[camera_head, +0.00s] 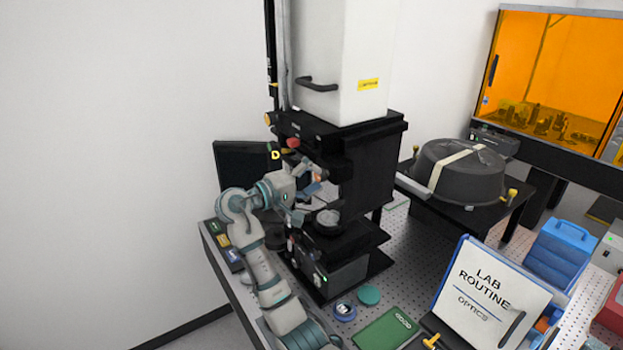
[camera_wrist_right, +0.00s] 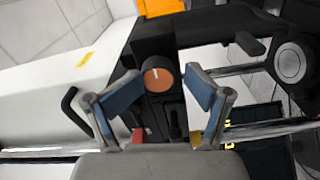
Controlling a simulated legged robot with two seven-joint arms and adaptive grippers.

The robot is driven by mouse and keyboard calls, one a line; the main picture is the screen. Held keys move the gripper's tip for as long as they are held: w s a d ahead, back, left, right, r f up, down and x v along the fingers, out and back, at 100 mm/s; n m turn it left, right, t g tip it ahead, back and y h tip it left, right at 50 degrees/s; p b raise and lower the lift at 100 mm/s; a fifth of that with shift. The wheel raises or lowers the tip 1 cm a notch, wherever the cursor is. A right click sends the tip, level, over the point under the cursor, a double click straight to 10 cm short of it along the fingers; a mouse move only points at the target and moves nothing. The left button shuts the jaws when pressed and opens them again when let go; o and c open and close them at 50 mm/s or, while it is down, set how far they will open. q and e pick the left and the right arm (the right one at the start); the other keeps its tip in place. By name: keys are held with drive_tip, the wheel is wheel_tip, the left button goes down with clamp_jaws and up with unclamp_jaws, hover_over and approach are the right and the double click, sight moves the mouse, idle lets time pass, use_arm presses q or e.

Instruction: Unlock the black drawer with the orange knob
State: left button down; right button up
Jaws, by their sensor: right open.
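The orange knob (camera_wrist_right: 157,74), round with a pale line on its face, sits on a black part of the instrument. My right gripper (camera_wrist_right: 162,80) is open, with one blue-padded finger on each side of the knob in the picture. I cannot tell whether the pads touch it. In the head view my right gripper (camera_head: 304,190) is at the front of the black instrument (camera_head: 367,170), small and partly merged with it. I cannot make out the drawer's outline for sure. My left gripper is not in view.
A white housing (camera_head: 345,60) with a dark handle tops the instrument. A dark monitor (camera_head: 240,165) stands behind my arm. On the perforated table are a green tray (camera_head: 385,333), a teal disc (camera_head: 369,295) and a LAB ROUTINE board (camera_head: 490,295). A covered dark dome (camera_head: 460,170) stands right.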

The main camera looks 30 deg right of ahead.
drive_tip(key=shift+a, duration=0.95)
drive_tip(key=shift+d, duration=0.15)
drive_tip(key=a, duration=1.1)
drive_tip(key=shift+s+a, duration=0.35)
drive_tip(key=shift+s, duration=0.05)
drive_tip(key=shift+f, duration=0.1)
